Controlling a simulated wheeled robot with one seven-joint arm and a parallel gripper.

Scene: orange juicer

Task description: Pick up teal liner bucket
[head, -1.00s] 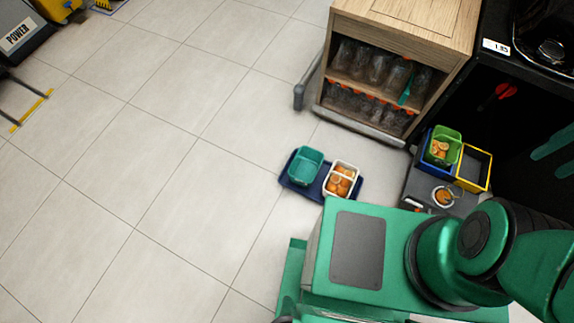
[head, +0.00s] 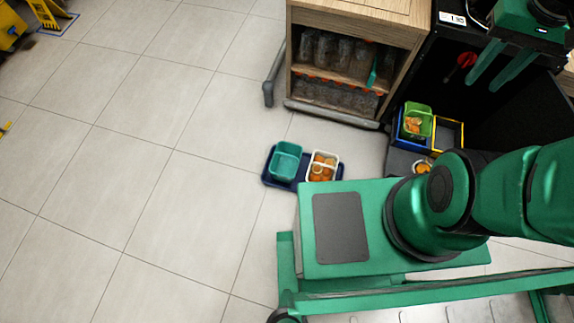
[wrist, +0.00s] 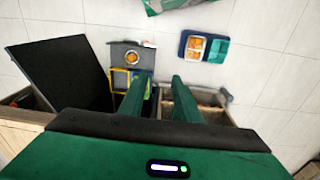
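The teal liner bucket (head: 285,161) sits empty on the left part of a dark blue tray (head: 268,180) on the floor. A white bucket (head: 323,166) holding orange pieces stands beside it on the same tray. In the wrist view the teal bucket (wrist: 218,49) is far off, beyond my fingers, to the upper right. My gripper (head: 485,75) is at the upper right of the head view, high above the floor and well apart from the bucket. In the wrist view its two green fingers (wrist: 155,95) are spread with nothing between them.
A wooden cabinet (head: 350,20) with shelved glasses stands behind the tray. To its right are a green bucket (head: 418,121) with orange pieces, a yellow-edged bin (head: 449,133) and a black machine (head: 470,25). The tiled floor (head: 130,150) left of the tray is clear.

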